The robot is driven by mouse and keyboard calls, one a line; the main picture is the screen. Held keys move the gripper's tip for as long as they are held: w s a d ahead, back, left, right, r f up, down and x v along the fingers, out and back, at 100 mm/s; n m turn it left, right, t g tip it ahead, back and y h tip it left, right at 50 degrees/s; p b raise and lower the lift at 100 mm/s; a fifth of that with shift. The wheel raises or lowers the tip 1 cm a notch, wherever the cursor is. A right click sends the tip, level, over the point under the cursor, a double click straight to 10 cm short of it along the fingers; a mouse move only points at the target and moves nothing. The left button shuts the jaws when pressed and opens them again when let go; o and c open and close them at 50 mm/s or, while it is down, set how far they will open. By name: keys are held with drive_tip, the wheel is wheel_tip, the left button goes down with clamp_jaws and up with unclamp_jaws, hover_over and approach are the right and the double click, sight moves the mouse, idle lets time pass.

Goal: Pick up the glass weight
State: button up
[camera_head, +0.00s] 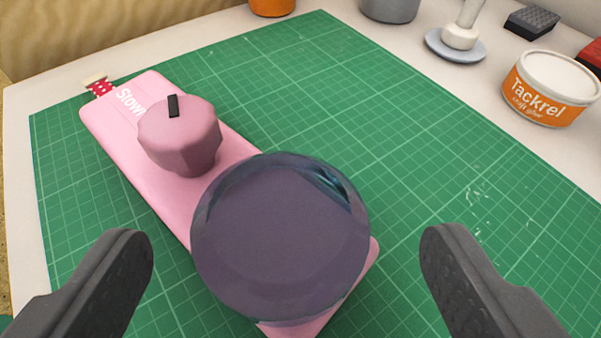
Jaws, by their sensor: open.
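The glass weight (280,235) is a round, thick, see-through disc with a purplish tint. It appears to rest on the near end of a pink strip (160,178) lying on the green mat. My gripper (285,255) is open, with one dark finger to the left of the glass weight and the other to the right. Both fingers look apart from it. The gap to each side shows green mat. The weight hides part of the pink strip under it.
A pink faceted knob-like piece (180,140) with a black mark stands on the strip just behind the weight. The green cutting mat (420,150) is clear to the right. Beyond it are an orange Tackrel tub (545,95), a white-handled stamp (460,38) and a dark block (531,22).

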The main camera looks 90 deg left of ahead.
drive_tip(key=shift+x, duration=1.05)
drive_tip(key=c, duration=1.3)
